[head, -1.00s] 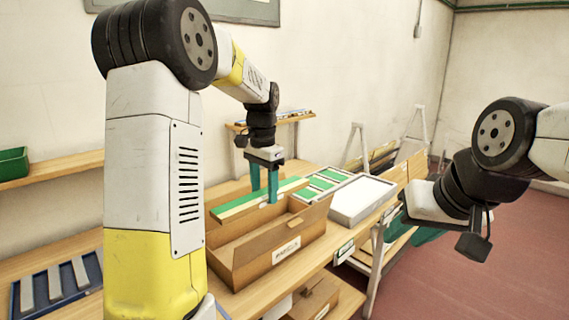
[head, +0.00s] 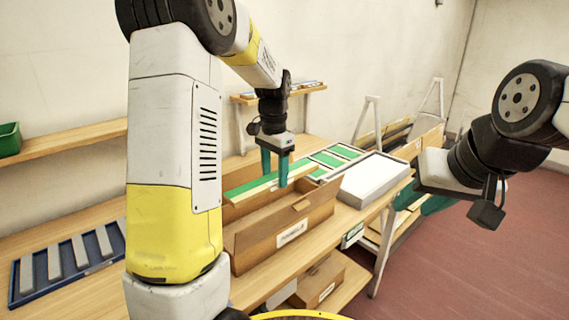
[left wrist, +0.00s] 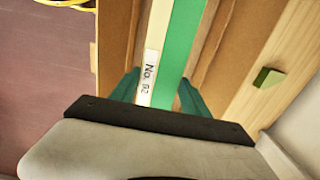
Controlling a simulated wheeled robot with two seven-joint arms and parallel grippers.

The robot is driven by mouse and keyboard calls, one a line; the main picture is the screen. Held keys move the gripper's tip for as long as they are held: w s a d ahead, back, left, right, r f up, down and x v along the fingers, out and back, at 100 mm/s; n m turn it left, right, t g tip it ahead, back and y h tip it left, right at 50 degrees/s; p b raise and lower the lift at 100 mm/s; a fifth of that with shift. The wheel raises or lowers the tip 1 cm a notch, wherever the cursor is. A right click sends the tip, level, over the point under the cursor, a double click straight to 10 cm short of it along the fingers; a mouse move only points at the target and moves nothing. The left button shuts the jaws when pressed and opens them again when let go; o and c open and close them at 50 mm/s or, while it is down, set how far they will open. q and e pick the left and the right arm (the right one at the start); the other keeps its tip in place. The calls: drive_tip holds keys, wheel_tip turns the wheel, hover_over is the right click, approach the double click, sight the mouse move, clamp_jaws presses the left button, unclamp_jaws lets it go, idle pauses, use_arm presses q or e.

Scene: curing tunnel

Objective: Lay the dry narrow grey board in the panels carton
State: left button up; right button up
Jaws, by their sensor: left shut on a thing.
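My left gripper (head: 275,180) is shut on a long narrow board (head: 247,187), green along one side and cream along the other. The left wrist view shows the board (left wrist: 178,50) between the fingers, with a white label reading "No. 82" or similar. The board is over the open panels carton (head: 255,256), lengthwise with it; I cannot tell how far it is above the bottom. The narrow grey boards (head: 55,263) lie side by side in a blue tray (head: 14,286) at the left. My right gripper (head: 421,199) is off to the right, empty, its fingers apart.
A tray with green panels (head: 328,159) and a pale grey shallow box (head: 368,183) stand beyond the carton on the wooden bench (head: 262,284). Another carton (head: 322,282) is on the shelf below. A green bin (head: 9,139) sits on the left wall shelf.

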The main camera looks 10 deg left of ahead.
use_arm(q)
drive_tip(key=shift+f, duration=8.05)
drive_tip(key=shift+f, duration=0.35)
drive_tip(key=o, duration=1.5)
drive_tip(key=shift+o, duration=0.2)
wheel_tip(320, 180, up, 8)
drive_tip(key=shift+f, duration=0.15)
